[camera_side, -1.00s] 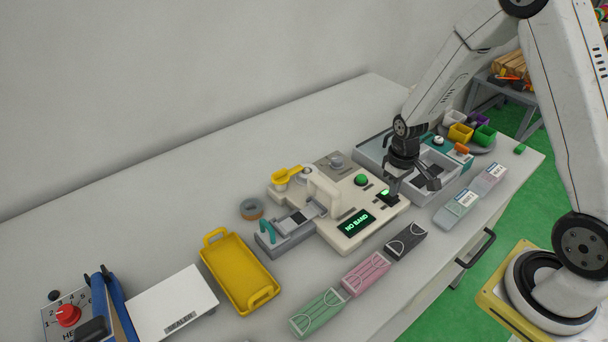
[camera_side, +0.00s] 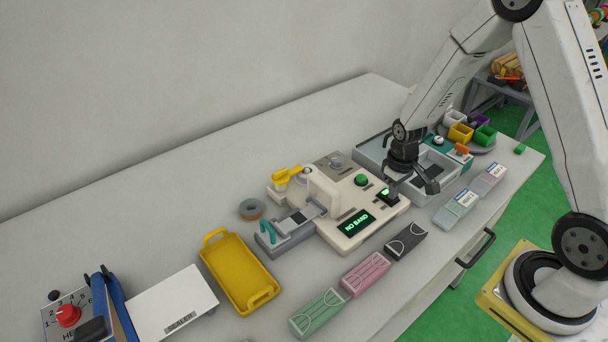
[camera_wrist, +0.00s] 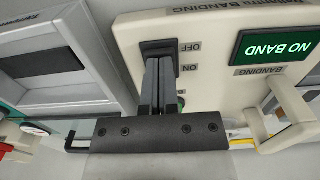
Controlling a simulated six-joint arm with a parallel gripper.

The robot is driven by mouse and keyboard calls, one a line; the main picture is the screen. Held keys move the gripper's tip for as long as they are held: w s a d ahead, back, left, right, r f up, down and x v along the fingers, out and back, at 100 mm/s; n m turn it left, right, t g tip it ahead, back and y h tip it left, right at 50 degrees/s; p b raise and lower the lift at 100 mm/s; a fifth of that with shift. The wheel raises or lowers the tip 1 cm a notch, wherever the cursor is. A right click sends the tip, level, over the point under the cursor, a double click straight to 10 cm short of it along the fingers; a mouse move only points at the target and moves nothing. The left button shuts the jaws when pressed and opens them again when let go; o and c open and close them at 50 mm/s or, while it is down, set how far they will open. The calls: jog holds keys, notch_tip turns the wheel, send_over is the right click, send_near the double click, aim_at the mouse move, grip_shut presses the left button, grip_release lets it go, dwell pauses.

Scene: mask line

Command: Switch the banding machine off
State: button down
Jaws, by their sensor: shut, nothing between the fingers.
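The cream banding machine (camera_side: 340,232) stands mid-table in the side view, its green-lit display (camera_side: 356,222) reading "NO BAND", which also shows in the wrist view (camera_wrist: 274,46). Its black power switch (camera_wrist: 158,46) has OFF and ON labels beside it, upside down in the wrist view. The switch (camera_side: 385,192) shows a green glow in the side view. My gripper (camera_wrist: 157,60) is shut and empty, its fingertips over the switch near the OFF label. In the side view my gripper (camera_side: 393,186) is low at the switch. Contact cannot be told, and the fingers hide part of the switch.
A round green button (camera_side: 361,180) sits on the machine near my gripper. A grey tray unit (camera_side: 440,163) stands close on the right. Black, pink and green packs (camera_side: 366,273) lie in front; a yellow tray (camera_side: 240,272) is left.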

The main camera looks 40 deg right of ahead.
jog(key=shift+r, duration=3.45)
jog(key=shift+s+a+r, duration=0.2)
jog(key=shift+a+r, duration=0.15)
jog(key=shift+a, duration=0.1)
jog(key=s+a+r+t, duration=0.2)
jog(key=s+a+r, duration=0.2)
jog(key=s+a, duration=0.3)
jog(key=shift+s+a+r+t, duration=0.3)
jog(key=shift+s+a+r, duration=0.1)
jog(key=shift+a, duration=0.4)
